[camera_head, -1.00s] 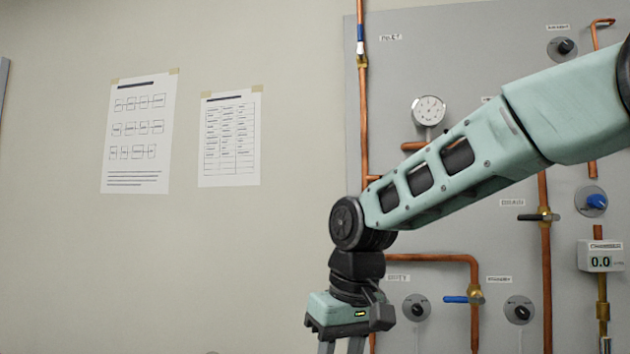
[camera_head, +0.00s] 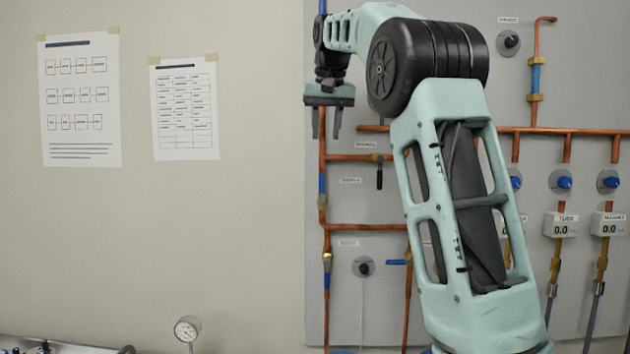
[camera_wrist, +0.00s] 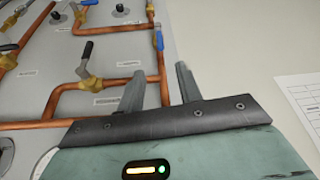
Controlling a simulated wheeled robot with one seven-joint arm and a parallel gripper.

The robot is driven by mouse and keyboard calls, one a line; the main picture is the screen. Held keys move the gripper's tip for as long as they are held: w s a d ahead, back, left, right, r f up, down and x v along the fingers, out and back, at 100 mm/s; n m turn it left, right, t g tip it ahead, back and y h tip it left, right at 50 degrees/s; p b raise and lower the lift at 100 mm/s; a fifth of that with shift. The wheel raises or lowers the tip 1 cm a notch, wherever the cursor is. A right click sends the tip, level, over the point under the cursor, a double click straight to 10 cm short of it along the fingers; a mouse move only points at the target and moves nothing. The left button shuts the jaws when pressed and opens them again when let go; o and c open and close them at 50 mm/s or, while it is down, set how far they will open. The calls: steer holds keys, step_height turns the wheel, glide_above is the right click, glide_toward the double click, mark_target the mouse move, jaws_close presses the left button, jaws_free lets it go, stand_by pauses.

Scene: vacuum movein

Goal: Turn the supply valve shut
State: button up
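My gripper (camera_head: 325,136) is raised in front of the upper left edge of the pipe panel. In the head view a black-lever valve (camera_head: 379,174) and a blue-lever valve (camera_head: 399,261) show. The labels are too blurred to tell which is the supply valve.
The grey panel (camera_head: 345,290) carries copper pipes, round knobs (camera_head: 363,267) and digital meters (camera_head: 560,225). My arm hides the panel's middle. Two paper sheets (camera_head: 80,100) (camera_head: 184,108) hang on the bare wall at left. A gauge (camera_head: 187,328) stands low in front.

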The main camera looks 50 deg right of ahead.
mark_target(322, 175)
steer(key=p+x, duration=0.2)
steer(key=x, duration=1.2)
steer(key=shift+w+d+f, duration=0.1)
steer(key=shift+w+f, duration=0.05)
steer(key=shift+f, duration=0.2)
jaws_close()
